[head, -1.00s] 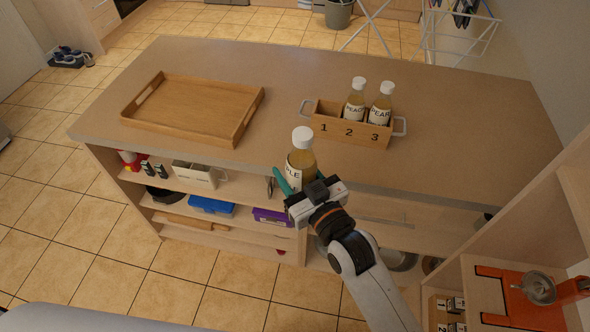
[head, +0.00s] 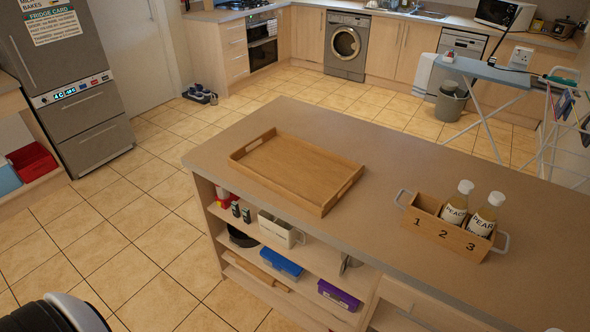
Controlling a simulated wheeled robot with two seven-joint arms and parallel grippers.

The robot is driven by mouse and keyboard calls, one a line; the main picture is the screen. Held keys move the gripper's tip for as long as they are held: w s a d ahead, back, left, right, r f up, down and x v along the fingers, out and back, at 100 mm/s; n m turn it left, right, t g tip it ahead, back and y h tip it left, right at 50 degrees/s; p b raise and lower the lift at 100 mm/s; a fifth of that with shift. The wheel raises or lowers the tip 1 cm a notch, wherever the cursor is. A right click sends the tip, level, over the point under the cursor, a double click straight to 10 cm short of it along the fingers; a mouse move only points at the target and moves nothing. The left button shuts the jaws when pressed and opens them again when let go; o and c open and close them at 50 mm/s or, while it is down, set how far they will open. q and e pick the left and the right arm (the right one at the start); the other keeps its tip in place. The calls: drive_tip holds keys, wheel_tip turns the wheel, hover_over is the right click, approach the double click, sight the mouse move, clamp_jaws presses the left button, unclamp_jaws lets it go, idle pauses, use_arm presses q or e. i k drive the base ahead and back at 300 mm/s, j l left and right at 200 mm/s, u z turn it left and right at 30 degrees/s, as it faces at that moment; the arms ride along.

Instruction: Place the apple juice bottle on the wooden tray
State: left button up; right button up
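The wooden tray (head: 295,172) lies flat and empty on the left part of the island counter. The apple juice bottle is not clearly in view; a small white bit at the bottom edge on the right may be its cap, but I cannot tell. Neither of my grippers is in view.
A wooden crate (head: 429,229) numbered 1, 2, 3 stands right of the tray, slot 1 empty. It holds a peach bottle (head: 455,208) and a pear bottle (head: 484,218). The counter (head: 370,180) between tray and crate is clear. Shelves below hold a blue box (head: 281,264) and purple box (head: 338,296).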

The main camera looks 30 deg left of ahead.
sight(279, 160)
drive_tip(key=i+j+u, duration=0.15)
drive_tip(key=j, duration=0.3)
drive_tip(key=i+j+u, duration=0.15)
drive_tip(key=j, duration=0.35)
drive_tip(key=i+j+u, duration=0.15)
drive_tip(key=j, duration=0.25)
drive_tip(key=i+j+u, duration=0.15)
drive_tip(key=j, duration=0.3)
drive_tip(key=i+j+u, duration=0.15)
drive_tip(key=i+j, duration=0.15)
drive_tip(key=i+j+u, duration=0.15)
drive_tip(key=j, duration=0.3)
drive_tip(key=i, duration=0.1)
